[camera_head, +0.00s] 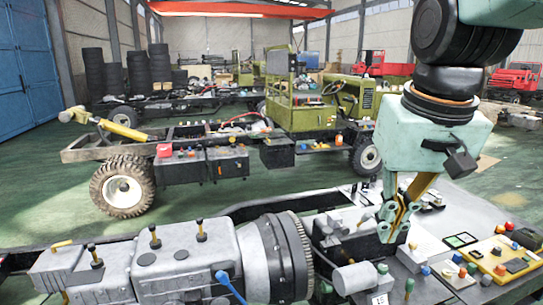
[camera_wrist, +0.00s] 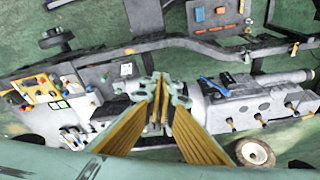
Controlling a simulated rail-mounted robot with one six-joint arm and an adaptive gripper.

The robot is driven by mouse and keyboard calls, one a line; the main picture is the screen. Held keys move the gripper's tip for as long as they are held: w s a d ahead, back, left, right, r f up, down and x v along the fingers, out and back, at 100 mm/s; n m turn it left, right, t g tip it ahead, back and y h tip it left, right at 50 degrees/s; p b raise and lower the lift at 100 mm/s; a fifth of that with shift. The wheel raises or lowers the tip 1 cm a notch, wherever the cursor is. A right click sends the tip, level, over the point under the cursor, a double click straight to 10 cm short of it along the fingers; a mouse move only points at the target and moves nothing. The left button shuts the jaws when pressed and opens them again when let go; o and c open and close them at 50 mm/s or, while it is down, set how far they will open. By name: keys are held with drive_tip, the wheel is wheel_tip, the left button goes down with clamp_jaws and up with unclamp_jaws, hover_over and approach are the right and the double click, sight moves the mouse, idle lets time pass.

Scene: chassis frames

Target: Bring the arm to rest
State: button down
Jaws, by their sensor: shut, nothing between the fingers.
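My gripper (camera_head: 392,226) hangs at the right of the head view, pointing down above the chassis parts. Its yellow and pale green fingers are together, with nothing between them. In the wrist view my gripper (camera_wrist: 159,84) shows in the middle, its fingertips meeting above the chassis. The grey gearbox (camera_head: 185,262) lies to the left of my gripper in the head view. It also shows right of the fingertips in the wrist view (camera_wrist: 255,103). Whether the fingertips touch anything below cannot be told.
A control panel with coloured buttons (camera_head: 497,257) lies right of my gripper. A blue-handled lever (camera_head: 229,286) stands by the gearbox. A second chassis with a wheel (camera_head: 123,187) and a green cab (camera_head: 300,108) stand behind. Green floor (camera_head: 60,222) is open at left.

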drive_tip(key=s+f+b, duration=0.1)
drive_tip(key=s+f, duration=0.2)
drive_tip(key=s, duration=0.6)
drive_tip(key=s+f+t+b, duration=0.1)
drive_tip(key=s+f+b, duration=0.1)
drive_tip(key=s, duration=0.6)
drive_tip(key=shift+s+f+n, duration=0.3)
drive_tip(key=shift+s+f, duration=0.1)
drive_tip(key=shift+f, duration=0.15)
drive_tip(key=c, duration=3.4)
unclamp_jaws()
